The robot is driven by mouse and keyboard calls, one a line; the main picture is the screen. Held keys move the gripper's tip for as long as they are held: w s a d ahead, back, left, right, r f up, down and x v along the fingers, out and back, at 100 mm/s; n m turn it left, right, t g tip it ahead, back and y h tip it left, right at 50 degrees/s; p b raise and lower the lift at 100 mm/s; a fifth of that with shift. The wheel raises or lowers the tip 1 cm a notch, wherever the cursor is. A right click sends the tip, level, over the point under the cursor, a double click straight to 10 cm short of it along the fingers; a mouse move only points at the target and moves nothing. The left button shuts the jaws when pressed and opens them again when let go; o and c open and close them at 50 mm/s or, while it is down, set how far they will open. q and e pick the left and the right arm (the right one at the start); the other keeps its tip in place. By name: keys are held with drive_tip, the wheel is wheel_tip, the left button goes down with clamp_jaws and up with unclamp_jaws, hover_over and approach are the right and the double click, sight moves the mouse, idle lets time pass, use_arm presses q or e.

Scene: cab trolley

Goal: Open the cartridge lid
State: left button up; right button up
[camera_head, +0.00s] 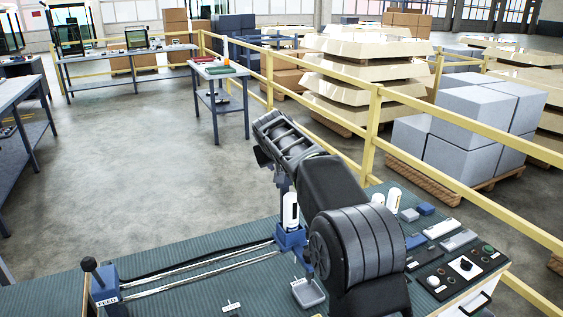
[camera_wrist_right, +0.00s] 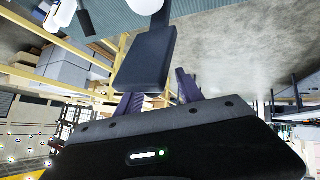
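A blue carriage (camera_head: 290,237) on two metal rails carries an upright white cartridge (camera_head: 290,210). I cannot tell which part is the lid. My right gripper (camera_head: 284,180) is mostly hidden by its dark arm and shows just above the cartridge. In the right wrist view its two purple fingers (camera_wrist_right: 160,97) are apart. A dark slab (camera_wrist_right: 145,60) with a stem lies ahead of the left-hand finger; contact is unclear. My left gripper is out of view.
A black-knobbed blue post (camera_head: 103,287) stands at the left rail end. White bottles (camera_head: 392,200), small blocks and a control panel (camera_head: 463,268) occupy the right of the green bench top. A yellow railing (camera_head: 372,125) runs behind.

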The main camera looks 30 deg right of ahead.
drive_tip(key=shift+r, duration=0.1)
drive_tip(key=b+v, duration=0.2)
drive_tip(key=v, duration=0.5)
drive_tip(key=shift+s+r, duration=0.15)
drive_tip(key=shift+s, duration=0.15)
drive_tip(key=shift+a, duration=0.15)
